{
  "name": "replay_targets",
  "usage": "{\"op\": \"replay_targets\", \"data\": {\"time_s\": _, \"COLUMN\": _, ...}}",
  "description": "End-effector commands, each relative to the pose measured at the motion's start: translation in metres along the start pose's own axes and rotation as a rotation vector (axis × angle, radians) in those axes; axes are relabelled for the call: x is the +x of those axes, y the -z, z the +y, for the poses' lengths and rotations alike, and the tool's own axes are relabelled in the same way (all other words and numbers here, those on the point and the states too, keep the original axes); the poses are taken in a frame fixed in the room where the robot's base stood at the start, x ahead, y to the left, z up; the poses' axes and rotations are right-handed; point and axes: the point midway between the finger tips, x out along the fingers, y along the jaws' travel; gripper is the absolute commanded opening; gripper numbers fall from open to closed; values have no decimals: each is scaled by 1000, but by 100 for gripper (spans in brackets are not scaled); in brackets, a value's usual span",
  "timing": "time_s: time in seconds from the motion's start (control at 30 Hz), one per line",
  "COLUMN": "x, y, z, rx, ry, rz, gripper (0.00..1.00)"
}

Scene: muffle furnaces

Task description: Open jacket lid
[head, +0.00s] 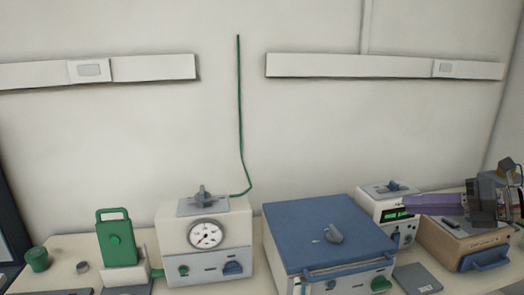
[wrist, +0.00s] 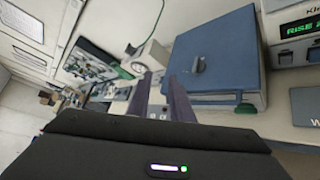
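A wide blue lid (head: 310,222) lies flat and shut on a cream box in the head view.
A cream unit with a dial (head: 208,235) stands left of the lid, with a green handled piece (head: 117,240) farther left. A unit with a green display (head: 397,214) and a brown box with a blue handle (head: 484,258) stand right. Bench between them is narrow.

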Motion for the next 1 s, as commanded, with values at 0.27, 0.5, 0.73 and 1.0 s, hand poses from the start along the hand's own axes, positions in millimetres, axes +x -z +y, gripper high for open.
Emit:
{"op": "replay_targets", "data": {"time_s": 0.27, "x": 13, "y": 42, "z": -28, "rx": -378, "ry": 136, "rz": 121, "gripper": 20}}
{"op": "replay_targets", "data": {"time_s": 0.5, "x": 26, "y": 84, "z": -40, "rx": -746, "ry": 203, "rz": 295, "gripper": 20}}
{"op": "replay_targets", "data": {"time_s": 0.73, "x": 37, "y": 127, "z": -43, "rx": -1128, "ry": 207, "rz": 509, "gripper": 20}}
{"op": "replay_targets", "data": {"time_s": 1.0, "x": 44, "y": 178, "z": -39, "rx": -1617, "ry": 120, "rz": 805, "gripper": 20}}
